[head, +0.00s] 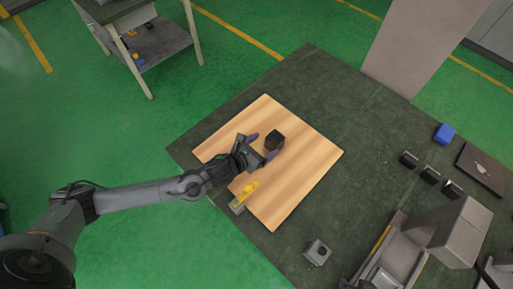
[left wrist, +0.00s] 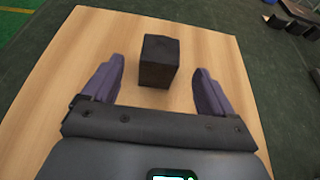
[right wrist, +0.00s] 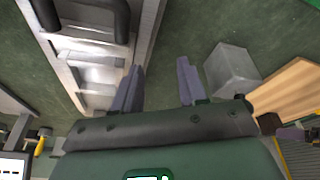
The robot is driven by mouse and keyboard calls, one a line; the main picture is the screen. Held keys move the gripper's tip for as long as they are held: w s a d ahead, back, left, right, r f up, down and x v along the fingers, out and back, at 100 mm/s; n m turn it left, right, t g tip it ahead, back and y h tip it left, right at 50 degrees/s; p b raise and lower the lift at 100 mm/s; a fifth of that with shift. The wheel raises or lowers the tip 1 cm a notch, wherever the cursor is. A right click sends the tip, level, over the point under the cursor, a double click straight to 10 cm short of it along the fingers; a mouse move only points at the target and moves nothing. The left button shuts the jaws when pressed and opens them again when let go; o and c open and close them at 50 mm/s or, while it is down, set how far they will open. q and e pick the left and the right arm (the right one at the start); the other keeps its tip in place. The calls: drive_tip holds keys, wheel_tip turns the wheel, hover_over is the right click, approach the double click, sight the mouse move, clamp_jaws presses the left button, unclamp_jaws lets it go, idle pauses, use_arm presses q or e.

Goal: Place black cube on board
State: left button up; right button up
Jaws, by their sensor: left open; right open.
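The black cube (head: 274,140) stands on the light wooden board (head: 304,165), a little above the board's middle in the head view. My left gripper (head: 262,144) is open at the cube, its fingers pointing toward it. In the left wrist view the cube (left wrist: 158,61) stands upright ahead of and between the two open purple fingers (left wrist: 153,88), and I see no finger touching it.
A yellow-and-grey part (head: 243,197) lies at the board's left edge. A grey block (head: 317,252) stands below the board. A metal fixture (head: 390,262), several small black blocks (head: 430,174), a blue block (head: 444,133) and a dark box (head: 484,168) are to the right.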

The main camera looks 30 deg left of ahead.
use_arm(q)
drive_tip(key=shift+v, duration=1.55)
use_arm(e)
drive_tip(key=shift+a+r, duration=0.1)
drive_tip(key=shift+r, duration=0.05)
use_arm(q)
drive_tip(key=shift+r, duration=0.1)
use_arm(e)
drive_tip(key=shift+r, duration=0.1)
